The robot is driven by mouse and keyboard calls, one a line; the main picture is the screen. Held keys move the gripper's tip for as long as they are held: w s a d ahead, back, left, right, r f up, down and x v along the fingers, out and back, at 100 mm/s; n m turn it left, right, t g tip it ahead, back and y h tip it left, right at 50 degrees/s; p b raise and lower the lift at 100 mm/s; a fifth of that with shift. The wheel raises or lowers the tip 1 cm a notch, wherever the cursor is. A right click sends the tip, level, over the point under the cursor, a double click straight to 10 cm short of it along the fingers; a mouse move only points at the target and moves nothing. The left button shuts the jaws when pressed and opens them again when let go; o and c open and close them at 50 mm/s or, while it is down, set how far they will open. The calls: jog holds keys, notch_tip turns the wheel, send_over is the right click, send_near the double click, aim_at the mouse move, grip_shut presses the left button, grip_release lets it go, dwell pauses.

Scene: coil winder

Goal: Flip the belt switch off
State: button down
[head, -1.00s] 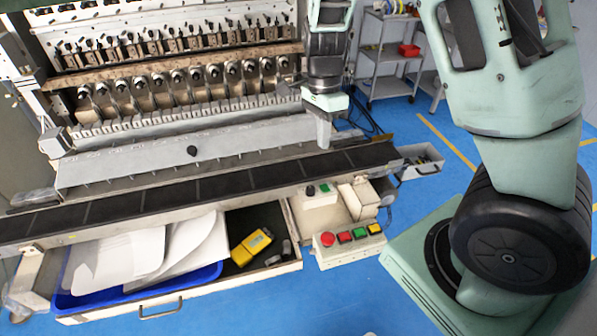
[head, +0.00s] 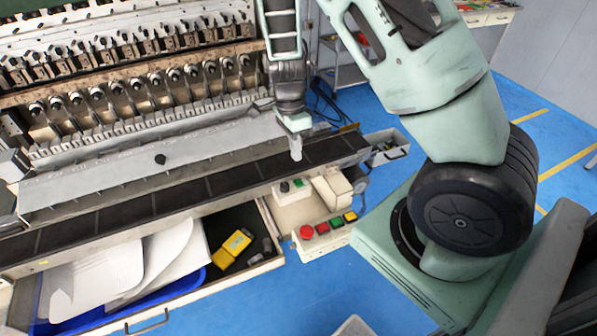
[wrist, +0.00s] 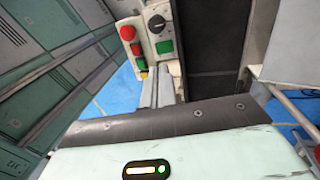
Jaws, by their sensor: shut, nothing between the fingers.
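The switch box (head: 292,193) is a small pale box at the front of the belt, with a black knob (head: 284,187) and a green button (head: 298,183) on top. The wrist view shows the knob (wrist: 156,23) with a white mark, and the green button (wrist: 165,47) beside it. I cannot tell from the mark whether it is on or off. My gripper (head: 296,153) points down above the belt, behind the box and apart from it. Its shut fingers (wrist: 158,88) are empty in the wrist view.
The black belt (head: 230,182) runs along the machine's front. A button panel (head: 325,231) with a red mushroom button (head: 307,231) sits in front of the box. An open drawer (head: 272,262) at left holds papers and a yellow device (head: 232,246).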

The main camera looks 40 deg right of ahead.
aim_at(300, 184)
jog(key=p+x, duration=0.1)
jog(key=x, duration=0.6)
jog(key=shift+f, duration=0.35)
